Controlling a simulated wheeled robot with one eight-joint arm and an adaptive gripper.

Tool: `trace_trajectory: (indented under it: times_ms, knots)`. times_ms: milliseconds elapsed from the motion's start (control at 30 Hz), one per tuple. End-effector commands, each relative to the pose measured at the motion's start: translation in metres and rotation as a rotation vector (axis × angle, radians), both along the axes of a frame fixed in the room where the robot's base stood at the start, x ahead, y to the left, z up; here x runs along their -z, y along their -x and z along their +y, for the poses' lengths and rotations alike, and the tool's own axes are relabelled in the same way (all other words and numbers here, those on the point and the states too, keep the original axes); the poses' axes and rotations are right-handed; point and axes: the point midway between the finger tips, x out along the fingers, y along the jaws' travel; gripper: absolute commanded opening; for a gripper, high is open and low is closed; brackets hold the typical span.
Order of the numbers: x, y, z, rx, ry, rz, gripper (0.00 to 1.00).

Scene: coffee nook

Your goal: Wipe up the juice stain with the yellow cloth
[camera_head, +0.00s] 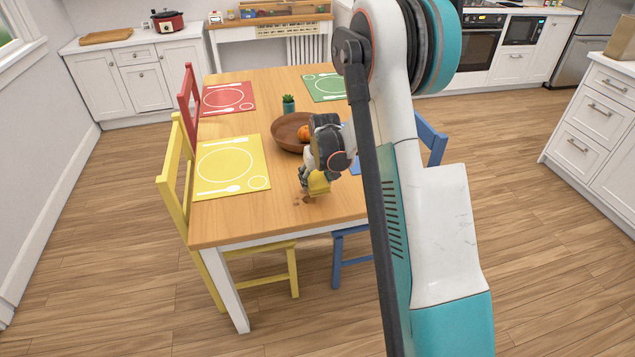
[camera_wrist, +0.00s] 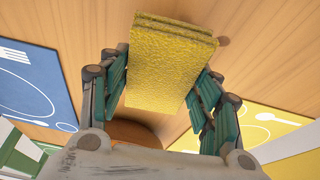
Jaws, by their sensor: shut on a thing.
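The yellow cloth (camera_head: 319,183) is a thick folded pad with a rough surface. My gripper (camera_head: 313,180) is shut on it, low over the near part of the wooden table. In the wrist view the cloth (camera_wrist: 172,62) sits between the two green-padded fingers and sticks out past their tips. A small brown juice stain (camera_head: 299,203) shows as spots on the table just below and left of the cloth in the head view. The cloth may cover part of it. I cannot tell whether the cloth touches the table.
A brown bowl (camera_head: 284,133) with orange fruit stands right behind my gripper. A yellow placemat (camera_head: 258,160) lies to the left, and a blue placemat (camera_wrist: 38,88) on the other side. A small potted plant (camera_head: 289,104) stands farther back. Yellow, red and blue chairs surround the table (camera_head: 225,228).

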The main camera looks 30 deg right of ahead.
Motion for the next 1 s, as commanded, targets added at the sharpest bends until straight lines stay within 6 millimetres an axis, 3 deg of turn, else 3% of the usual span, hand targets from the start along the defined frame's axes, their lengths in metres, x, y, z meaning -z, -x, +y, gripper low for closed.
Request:
trace_trajectory:
  times_ms: [367, 1000]
  knots:
    - [-0.033, -0.003, 0.005, -0.002, 0.000, 0.000, 0.32]
    - [-0.034, -0.004, 0.005, -0.002, 0.000, 0.000, 0.32]
